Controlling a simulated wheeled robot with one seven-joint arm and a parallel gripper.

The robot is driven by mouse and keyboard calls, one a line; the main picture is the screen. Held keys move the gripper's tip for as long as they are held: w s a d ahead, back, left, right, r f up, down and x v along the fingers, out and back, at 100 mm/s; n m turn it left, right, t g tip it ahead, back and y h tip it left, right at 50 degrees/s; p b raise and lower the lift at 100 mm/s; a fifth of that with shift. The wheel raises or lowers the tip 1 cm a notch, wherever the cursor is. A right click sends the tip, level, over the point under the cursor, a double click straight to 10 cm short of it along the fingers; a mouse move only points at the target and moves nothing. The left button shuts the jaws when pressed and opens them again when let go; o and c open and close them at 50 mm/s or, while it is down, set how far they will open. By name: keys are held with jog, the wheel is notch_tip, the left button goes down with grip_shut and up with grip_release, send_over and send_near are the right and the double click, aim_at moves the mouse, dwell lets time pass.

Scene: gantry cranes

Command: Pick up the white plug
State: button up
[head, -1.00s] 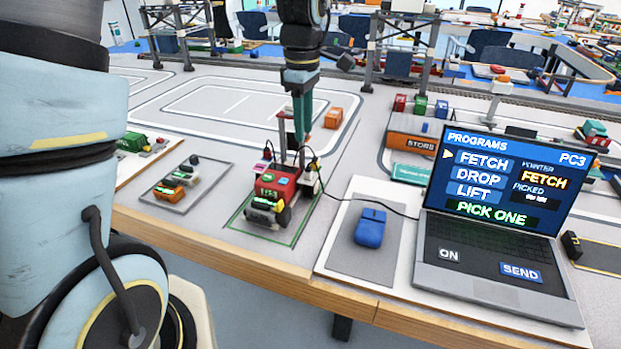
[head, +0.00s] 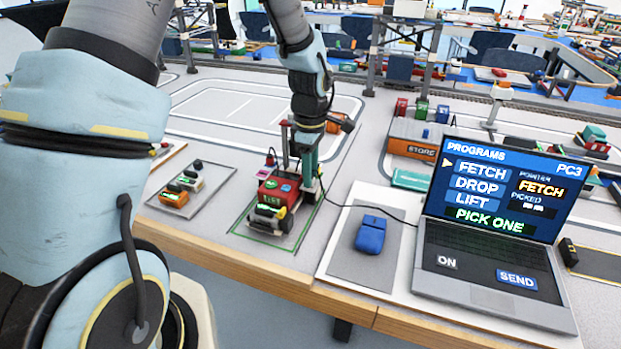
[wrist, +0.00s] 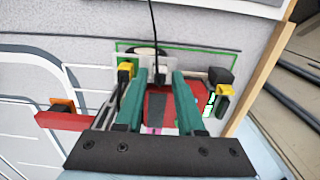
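The white plug (wrist: 159,76) is small and sits at the end of a thin black cable, at the edge of the red machine (wrist: 200,92). In the wrist view it lies between the tips of my gripper (wrist: 158,74), whose two teal fingers are apart with a gap on each side of it. In the head view my gripper (head: 307,182) is low at the right side of the red machine (head: 276,193). There the fingers and arm hide most of the plug.
A laptop (head: 495,225) and a blue mouse (head: 371,234) stand to the right, with the black cable running between the machine and the laptop area. A small orange vehicle (head: 174,197) is on a grey pad at the left. Gantry cranes stand behind.

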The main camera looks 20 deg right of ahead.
jog(key=shift+f, duration=0.15)
grip_shut()
dwell(0.5)
notch_tip(320, 180, up, 10)
jog(key=b, duration=0.2)
dwell(0.3)
jog(key=s+d+p, duration=0.3)
jog(key=d+p, duration=0.2)
jog(key=d, duration=1.2)
jog(key=shift+d, duration=0.2)
dwell(0.3)
